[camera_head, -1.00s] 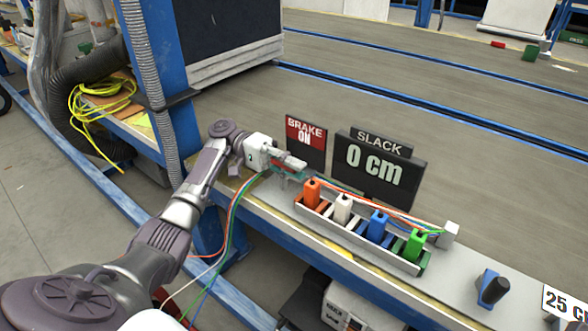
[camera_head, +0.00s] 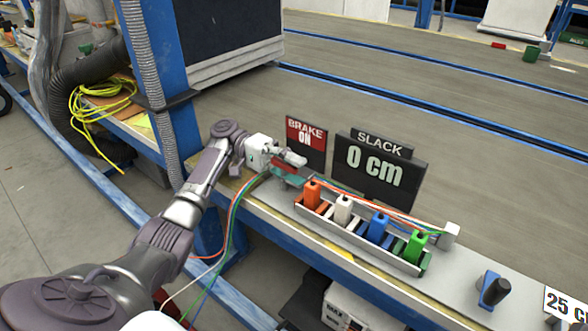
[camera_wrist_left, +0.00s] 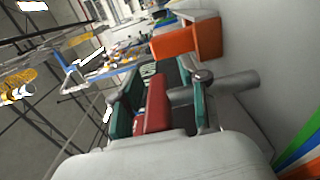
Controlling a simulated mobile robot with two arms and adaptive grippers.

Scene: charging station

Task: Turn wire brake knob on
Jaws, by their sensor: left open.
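The brake sign (camera_head: 305,137) in the head view is red and reads "BRAKE ON". My left gripper (camera_head: 288,167) is at the left end of the grey bench strip, just below this sign. Its teal-lined fingers show in the left wrist view (camera_wrist_left: 158,103), spread apart. A red knob (camera_wrist_left: 157,98) stands between them, with a grey cylindrical part beside it. The fingers are around the knob; a gap shows on at least one side. In the head view the knob is mostly hidden by the gripper. My right gripper is not in view.
A black slack sign (camera_head: 374,170) reads "0 cm". A grey rack (camera_head: 360,242) holds several coloured connectors right of the gripper. Coloured wires (camera_head: 237,210) hang from the bench's front edge. A blue holder with a black handle (camera_head: 493,290) stands farther right.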

